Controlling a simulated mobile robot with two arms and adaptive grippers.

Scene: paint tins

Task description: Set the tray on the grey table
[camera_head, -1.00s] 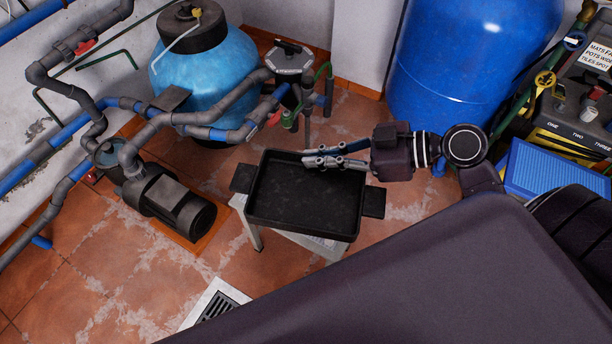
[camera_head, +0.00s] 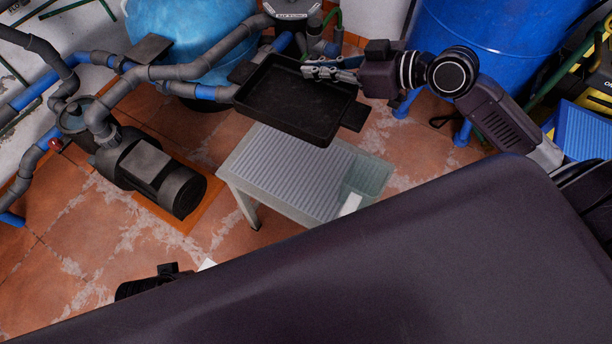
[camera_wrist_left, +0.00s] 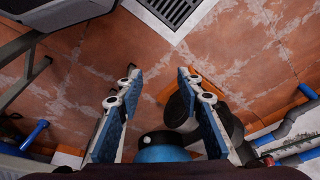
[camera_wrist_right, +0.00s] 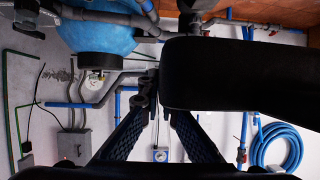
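The black tray (camera_head: 300,105) is in the air beyond the grey table, tilted in the head view. Its front edge overlaps the table's far edge in the picture; I cannot tell its height. My right gripper (camera_head: 318,70) is shut on the tray's far wall. In the right wrist view the tray (camera_wrist_right: 235,75) is a dark slab at the fingertips (camera_wrist_right: 160,95). The grey table (camera_head: 285,170) has a ribbed top, with its right part partly hidden by my body. My left gripper (camera_wrist_left: 158,78) is open and empty above the tiled floor.
A pale green bin (camera_head: 372,177) with a white item sits at the table's right end. A pump (camera_head: 150,170) and pipes stand left, a light-blue tank (camera_head: 190,45) behind, a blue drum (camera_head: 470,50) back right.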

